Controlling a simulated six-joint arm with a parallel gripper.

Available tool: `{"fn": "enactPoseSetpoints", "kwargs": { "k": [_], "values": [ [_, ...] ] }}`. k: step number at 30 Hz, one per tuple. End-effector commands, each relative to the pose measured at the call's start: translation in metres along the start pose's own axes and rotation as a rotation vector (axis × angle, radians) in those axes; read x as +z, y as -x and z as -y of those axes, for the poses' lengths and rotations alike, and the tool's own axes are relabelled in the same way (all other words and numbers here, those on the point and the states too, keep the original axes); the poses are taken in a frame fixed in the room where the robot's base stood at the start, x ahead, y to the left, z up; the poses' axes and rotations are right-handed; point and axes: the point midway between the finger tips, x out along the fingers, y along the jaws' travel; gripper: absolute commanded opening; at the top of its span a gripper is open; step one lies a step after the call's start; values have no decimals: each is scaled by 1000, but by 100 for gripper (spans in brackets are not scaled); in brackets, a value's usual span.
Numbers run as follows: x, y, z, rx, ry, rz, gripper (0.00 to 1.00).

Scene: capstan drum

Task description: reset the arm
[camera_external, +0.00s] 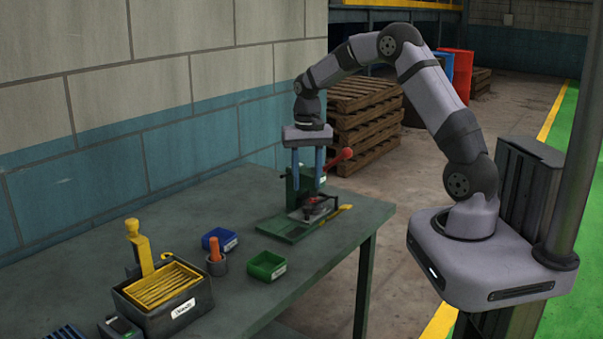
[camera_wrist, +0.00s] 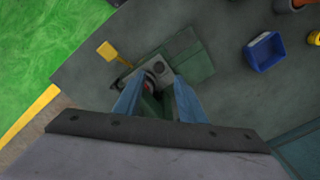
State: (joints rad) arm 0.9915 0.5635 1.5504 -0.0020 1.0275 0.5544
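My gripper (camera_external: 307,187) points straight down over the far end of the green table, with its two blue fingers apart. In the wrist view the fingers (camera_wrist: 157,84) frame part of the capstan device, and I see nothing clearly held between them. The device has a green base plate (camera_external: 287,229), a dark drum-like part with some red (camera_external: 314,207), and a red-ended lever (camera_external: 339,158). The base plate (camera_wrist: 189,56) and grey block (camera_wrist: 136,81) also show from above. The fingers partly hide the device, and I cannot tell whether they touch it.
On the table (camera_external: 215,285) stand a blue bin (camera_external: 219,241), a green bin (camera_external: 266,266), a cup with an orange-topped item (camera_external: 216,264) and a black box of yellow strips (camera_external: 165,290). A block wall (camera_external: 120,160) borders the left. Pallets (camera_external: 365,125) stand beyond.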

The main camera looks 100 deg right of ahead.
Motion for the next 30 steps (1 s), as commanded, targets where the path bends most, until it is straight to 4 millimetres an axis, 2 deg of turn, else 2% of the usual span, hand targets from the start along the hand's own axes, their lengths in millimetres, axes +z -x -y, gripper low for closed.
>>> {"fn": "enactPoseSetpoints", "kwargs": {
  "k": [2, 5, 8, 11, 12, 15, 18, 21, 24, 30],
  "values": [
    [15, 3, 10, -1, 52, 0, 37],
    [48, 6, 29, -1, 169, -1, 37],
    [101, 10, 50, -1, 349, -1, 37],
    [166, 12, 62, -2, 571, -2, 37],
    [193, 12, 63, -2, 664, -2, 37],
    [255, 10, 56, -2, 890, -3, 37],
    [306, 6, 40, -4, 1098, -4, 37],
    [344, 1, 18, -4, 1272, -4, 37],
    [368, -4, -1, -3, 1402, -3, 37],
    [389, -11, -22, -2, 1532, -3, 37]
  ]
}}
